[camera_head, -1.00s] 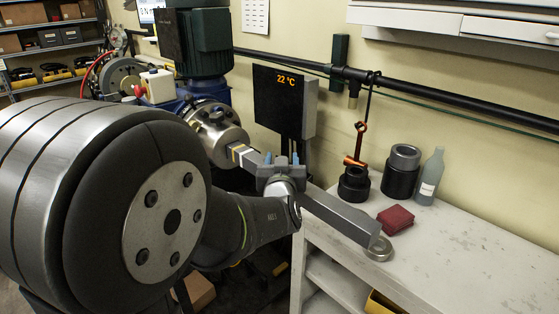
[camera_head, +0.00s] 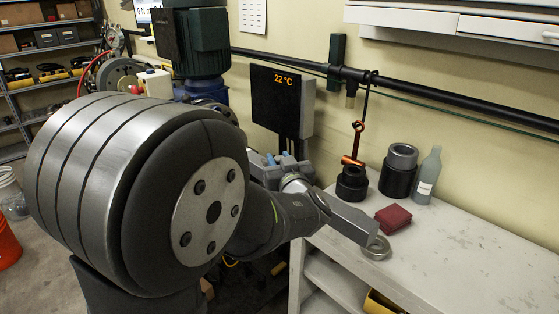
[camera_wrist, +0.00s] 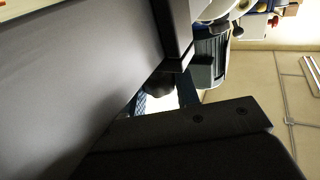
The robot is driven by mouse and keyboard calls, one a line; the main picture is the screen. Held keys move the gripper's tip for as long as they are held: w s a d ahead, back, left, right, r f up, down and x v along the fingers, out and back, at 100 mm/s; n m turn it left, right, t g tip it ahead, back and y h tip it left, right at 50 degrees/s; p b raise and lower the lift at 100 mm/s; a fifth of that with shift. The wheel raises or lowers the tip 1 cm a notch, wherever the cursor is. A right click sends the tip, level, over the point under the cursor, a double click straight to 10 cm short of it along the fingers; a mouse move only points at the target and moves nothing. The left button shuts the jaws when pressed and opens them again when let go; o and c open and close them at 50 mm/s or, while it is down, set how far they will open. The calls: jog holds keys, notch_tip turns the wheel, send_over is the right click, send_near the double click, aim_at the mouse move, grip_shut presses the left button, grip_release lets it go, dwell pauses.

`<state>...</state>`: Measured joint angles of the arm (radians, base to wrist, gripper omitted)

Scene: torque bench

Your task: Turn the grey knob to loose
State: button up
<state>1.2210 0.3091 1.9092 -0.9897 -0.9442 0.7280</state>
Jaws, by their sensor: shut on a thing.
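My gripper (camera_head: 270,163), with blue fingers, is partly hidden by my arm and appears shut on a long grey bar (camera_head: 347,217). The bar slants down to the right and its end overlaps the bench edge in the picture. In the wrist view the grey bar (camera_wrist: 70,70) fills the left side, and dark blue fingers (camera_wrist: 165,97) show beyond it. A round grey piece (camera_head: 403,152) sits on a black cylinder at the back of the bench, apart from my gripper. I cannot tell whether it is the grey knob. My arm hides the bar's far end and most of the metal flange.
The white bench (camera_head: 460,245) carries a dark red block (camera_head: 394,218), a metal ring (camera_head: 378,249), a grey bottle (camera_head: 428,177) and a black socket-like piece (camera_head: 352,184). A display (camera_head: 277,101) reads 22 °C. A green motor (camera_head: 203,42) stands at the back left.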

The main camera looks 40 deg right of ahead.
jog(key=shift+r+n+t+y, duration=0.1)
jog(key=shift+n+t+y, duration=0.2)
jog(key=shift+n+y, duration=0.3)
jog(key=o, duration=1)
jog(key=shift+c, duration=0.2)
jog(key=v, duration=1.7)
jog(key=shift+s, duration=0.25)
jog(key=shift+d, duration=0.1)
